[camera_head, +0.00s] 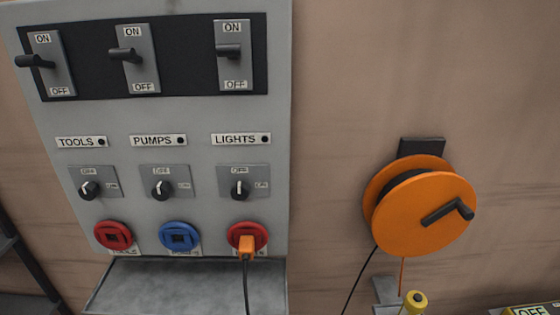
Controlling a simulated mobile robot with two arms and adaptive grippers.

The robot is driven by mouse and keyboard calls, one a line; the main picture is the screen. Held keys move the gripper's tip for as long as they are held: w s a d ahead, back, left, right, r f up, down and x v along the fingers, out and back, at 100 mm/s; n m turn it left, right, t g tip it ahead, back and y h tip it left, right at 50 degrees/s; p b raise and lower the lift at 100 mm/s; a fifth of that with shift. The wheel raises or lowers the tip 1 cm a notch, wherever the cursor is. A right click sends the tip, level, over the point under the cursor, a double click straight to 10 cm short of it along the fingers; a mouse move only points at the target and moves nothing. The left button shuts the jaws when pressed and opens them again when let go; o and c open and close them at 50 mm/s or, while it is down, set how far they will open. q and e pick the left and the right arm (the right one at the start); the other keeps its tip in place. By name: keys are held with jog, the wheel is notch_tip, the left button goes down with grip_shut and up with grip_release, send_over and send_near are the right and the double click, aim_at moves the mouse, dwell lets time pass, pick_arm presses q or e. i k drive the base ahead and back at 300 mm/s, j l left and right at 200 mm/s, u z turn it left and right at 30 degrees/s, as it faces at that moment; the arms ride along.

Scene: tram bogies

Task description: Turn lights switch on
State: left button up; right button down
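The grey control panel (195,112) is on the left, with columns labelled TOOLS, PUMPS and LIGHTS. The lights rotary switch (240,187) is a dark knob below the LIGHTS label (240,139). Its white mark points up, towards the OFF marking. Above the label, a black lever switch (230,52) sits between ON at the top and OFF at the bottom; its lever sticks out towards me and I cannot tell its setting. The dot beside the LIGHTS label is dark. Neither of my grippers is in view.
An orange plug (246,248) with a black cable sits in the red lights socket (247,234). Tools and pumps knobs are left of the lights knob. An orange cable reel (425,213) hangs on the wall to the right. A grey ledge (185,287) lies below the panel.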

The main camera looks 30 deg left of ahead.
aim_at(240, 191)
jog(key=j+u, duration=0.2)
jog(key=u, duration=0.85)
jog(key=k+j, duration=0.25)
jog(key=j, duration=0.25)
